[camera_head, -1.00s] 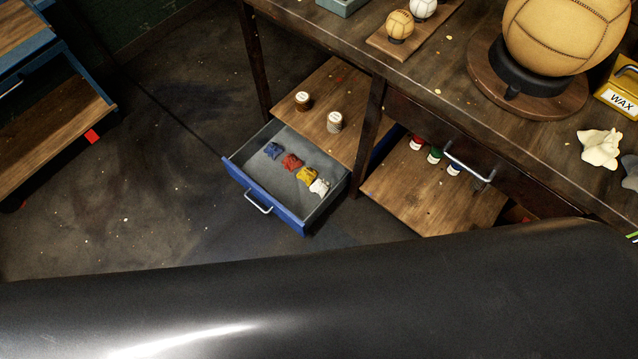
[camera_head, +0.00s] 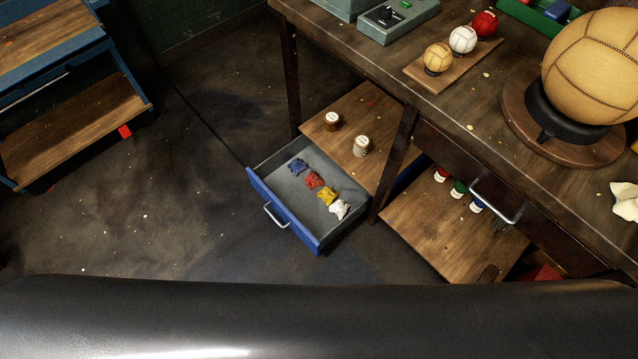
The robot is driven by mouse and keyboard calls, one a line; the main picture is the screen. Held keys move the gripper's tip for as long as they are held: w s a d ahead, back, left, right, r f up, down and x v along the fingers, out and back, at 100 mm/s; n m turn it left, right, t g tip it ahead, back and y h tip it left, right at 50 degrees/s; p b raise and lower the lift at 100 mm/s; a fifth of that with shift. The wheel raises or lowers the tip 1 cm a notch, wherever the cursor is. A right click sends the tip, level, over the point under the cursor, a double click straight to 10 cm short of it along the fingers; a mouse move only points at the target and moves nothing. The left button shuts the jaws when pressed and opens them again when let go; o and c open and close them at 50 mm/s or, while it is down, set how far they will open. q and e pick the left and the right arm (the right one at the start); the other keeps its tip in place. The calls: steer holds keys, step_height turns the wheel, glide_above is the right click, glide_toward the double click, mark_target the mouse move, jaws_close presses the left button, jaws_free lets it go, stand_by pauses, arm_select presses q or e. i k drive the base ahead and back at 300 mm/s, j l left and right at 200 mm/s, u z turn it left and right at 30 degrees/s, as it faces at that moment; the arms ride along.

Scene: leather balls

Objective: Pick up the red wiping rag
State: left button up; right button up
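The red wiping rag (camera_head: 314,180) lies crumpled in an open blue drawer (camera_head: 283,220) under the workbench. It sits in a row between a blue rag (camera_head: 298,166) and a yellow rag (camera_head: 327,196), with a white rag (camera_head: 339,209) at the near end. Nothing covers the red rag. Neither of my grippers shows in this view. A large dark smooth surface, part of my own body, fills the bottom of the picture.
The workbench (camera_head: 470,128) stands above and right of the drawer, with a large leather ball (camera_head: 597,65) on it. Two small jars (camera_head: 361,146) stand on a low shelf behind the drawer. A blue cart (camera_head: 75,130) stands at left. The floor (camera_head: 150,220) left of the drawer is clear.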

mark_target(313, 181)
steer(key=k+j, duration=0.7)
steer(key=j, duration=0.2)
